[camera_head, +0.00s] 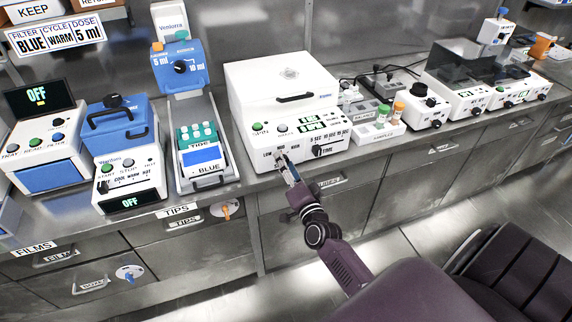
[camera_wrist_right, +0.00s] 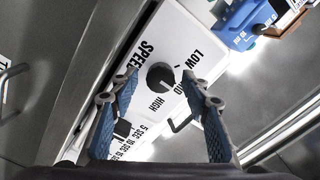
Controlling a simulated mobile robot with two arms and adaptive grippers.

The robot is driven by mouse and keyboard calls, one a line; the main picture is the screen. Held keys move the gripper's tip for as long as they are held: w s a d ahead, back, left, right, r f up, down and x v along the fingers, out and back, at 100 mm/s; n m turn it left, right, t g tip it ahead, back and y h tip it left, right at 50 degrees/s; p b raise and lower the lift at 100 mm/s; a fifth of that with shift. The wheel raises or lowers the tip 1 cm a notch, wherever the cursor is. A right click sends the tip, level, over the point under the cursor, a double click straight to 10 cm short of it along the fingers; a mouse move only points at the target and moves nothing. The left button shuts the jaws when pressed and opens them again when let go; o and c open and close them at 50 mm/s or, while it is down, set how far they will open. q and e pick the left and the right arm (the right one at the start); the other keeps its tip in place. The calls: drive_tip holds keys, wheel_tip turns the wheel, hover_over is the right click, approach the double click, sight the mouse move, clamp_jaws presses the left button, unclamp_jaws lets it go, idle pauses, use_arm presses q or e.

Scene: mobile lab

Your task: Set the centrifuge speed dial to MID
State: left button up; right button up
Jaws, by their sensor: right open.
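The white centrifuge (camera_head: 280,80) stands on the bench with its lid closed and a display on its front. Its black speed dial (camera_wrist_right: 160,77) shows between my fingers in the right wrist view, with SPEED, LOW, MID and HIGH lettered around it. One finger covers part of MID. I cannot tell for sure which mark the dial points at. My right gripper (camera_wrist_right: 158,84) is open, its fingers on either side of the dial; whether they touch it is unclear. In the head view my right gripper (camera_head: 283,159) is at the centrifuge's lower front and hides the dial. My left gripper is out of view.
A black timer dial (camera_head: 318,151) sits right of the speed dial. A green button (camera_head: 259,129) is above left. A blue-and-white dispenser (camera_head: 180,66) stands to the left, and a small rack (camera_head: 378,132) with bottles to the right. Drawers line the bench front.

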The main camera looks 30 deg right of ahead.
drive_tip(key=v, duration=1.2)
drive_tip(key=shift+f, duration=0.15)
